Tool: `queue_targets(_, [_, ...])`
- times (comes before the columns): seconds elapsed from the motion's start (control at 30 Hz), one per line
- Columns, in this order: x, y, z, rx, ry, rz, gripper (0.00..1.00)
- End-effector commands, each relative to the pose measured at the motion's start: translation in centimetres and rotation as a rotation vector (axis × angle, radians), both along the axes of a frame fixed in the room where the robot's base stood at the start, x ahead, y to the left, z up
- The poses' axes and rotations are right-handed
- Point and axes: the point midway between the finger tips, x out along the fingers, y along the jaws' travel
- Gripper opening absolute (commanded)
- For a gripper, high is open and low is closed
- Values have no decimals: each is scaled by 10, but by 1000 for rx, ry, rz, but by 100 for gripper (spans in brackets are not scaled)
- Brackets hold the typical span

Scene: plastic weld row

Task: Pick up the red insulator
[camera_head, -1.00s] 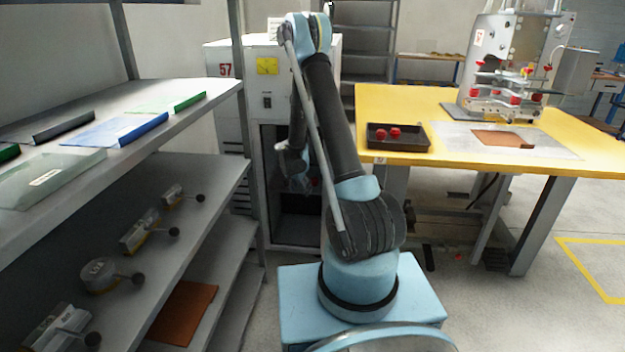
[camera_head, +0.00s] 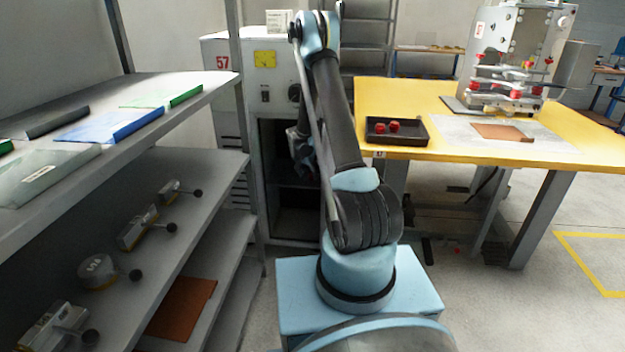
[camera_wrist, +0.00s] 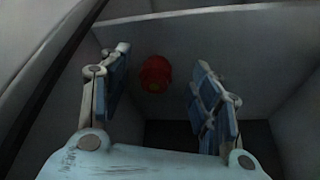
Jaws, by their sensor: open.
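In the wrist view a red round piece, which looks like the red insulator (camera_wrist: 155,74), shows between and beyond the fingers of my gripper (camera_wrist: 162,90). It is in a dim grey compartment. My gripper is open, its blue-padded fingers apart on either side of it in the picture, with nothing held. In the head view my gripper is mostly hidden behind my arm, by the open front of the grey cabinet (camera_head: 222,90). The red piece in the compartment is not visible in the head view. Two red pieces (camera_head: 388,127) lie in a black tray (camera_head: 372,140).
The tray stands on a yellow table (camera_head: 385,92) at right, with a welding machine (camera_head: 512,50) and a brown sheet (camera_head: 500,131). A grey shelf rack (camera_head: 215,160) at left holds folders and metal parts. Compartment walls stand close around my gripper.

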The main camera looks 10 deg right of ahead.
Motion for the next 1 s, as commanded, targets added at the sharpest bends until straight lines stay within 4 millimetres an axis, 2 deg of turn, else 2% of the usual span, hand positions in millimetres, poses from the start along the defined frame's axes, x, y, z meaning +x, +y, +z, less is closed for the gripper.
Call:
queue_targets(0.2, [27, -22, -3, 0, 1, -2, 57])
queue_targets(0.4, [33, -25, -25, 1, 1, 0, 57])
queue_targets(0.67, [33, -26, -28, 1, 1, 0, 57])
queue_targets(0.77, [33, -26, -28, 0, 0, 0, 39])
queue_targets(0.9, [33, -25, -28, 0, 0, 0, 9])
queue_targets(1.0, [33, -25, -28, 0, 0, 0, 9])
